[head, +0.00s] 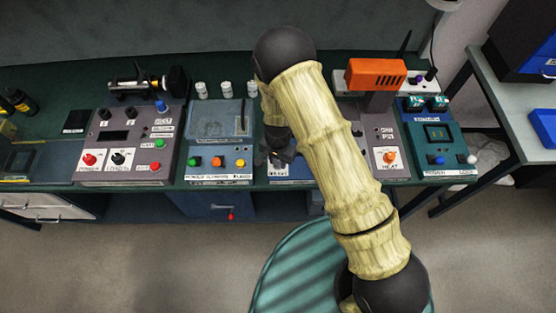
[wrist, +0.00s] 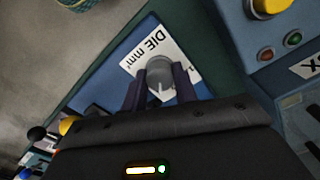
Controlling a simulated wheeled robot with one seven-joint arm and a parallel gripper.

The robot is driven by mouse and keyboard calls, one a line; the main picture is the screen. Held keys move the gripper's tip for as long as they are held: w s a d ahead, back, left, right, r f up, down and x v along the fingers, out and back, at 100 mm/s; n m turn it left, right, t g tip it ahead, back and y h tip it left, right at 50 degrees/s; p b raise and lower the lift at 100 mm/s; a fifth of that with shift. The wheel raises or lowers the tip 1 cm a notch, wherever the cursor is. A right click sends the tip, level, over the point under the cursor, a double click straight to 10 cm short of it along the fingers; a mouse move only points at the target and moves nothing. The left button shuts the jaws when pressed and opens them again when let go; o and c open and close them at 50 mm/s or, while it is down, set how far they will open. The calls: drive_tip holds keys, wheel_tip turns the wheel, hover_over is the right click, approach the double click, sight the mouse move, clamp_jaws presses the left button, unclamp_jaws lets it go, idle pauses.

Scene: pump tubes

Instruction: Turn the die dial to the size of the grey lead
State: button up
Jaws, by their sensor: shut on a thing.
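The die dial (wrist: 160,68) is a small grey round knob between my fingers in the wrist view. It sits on a blue panel beside a white label (wrist: 148,50) reading "DIE mm²", which appears upside down. My gripper (wrist: 160,84) is shut on the dial, with one dark finger on each side. In the head view my gripper (head: 277,157) is low at the front of the bench, partly behind my arm. The dial's pointer and most of its size marks are hidden. I cannot make out the grey lead.
A blue station with coloured buttons (head: 217,162) stands left of my gripper. A grey panel with a red and a black knob (head: 130,140) is further left. To the right are an orange heater (head: 376,76) and a teal tester (head: 437,140).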

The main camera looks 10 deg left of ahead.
sight(278, 161)
drive_tip(key=n+b, duration=0.1)
drive_tip(key=n, duration=0.2)
drive_tip(key=shift+n+b, duration=0.35)
drive_tip(key=shift+n, duration=0.05)
drive_tip(key=shift+n+b, duration=0.75)
drive_tip(key=shift+n, duration=1.15)
drive_tip(key=o, duration=1)
drive_tip(key=shift+c, duration=0.2)
drive_tip(key=shift+r, duration=0.15)
wheel_tip(278, 161, up, 17)
drive_tip(key=b, duration=0.2)
drive_tip(key=shift+b, duration=0.35)
drive_tip(key=shift+r, duration=0.1)
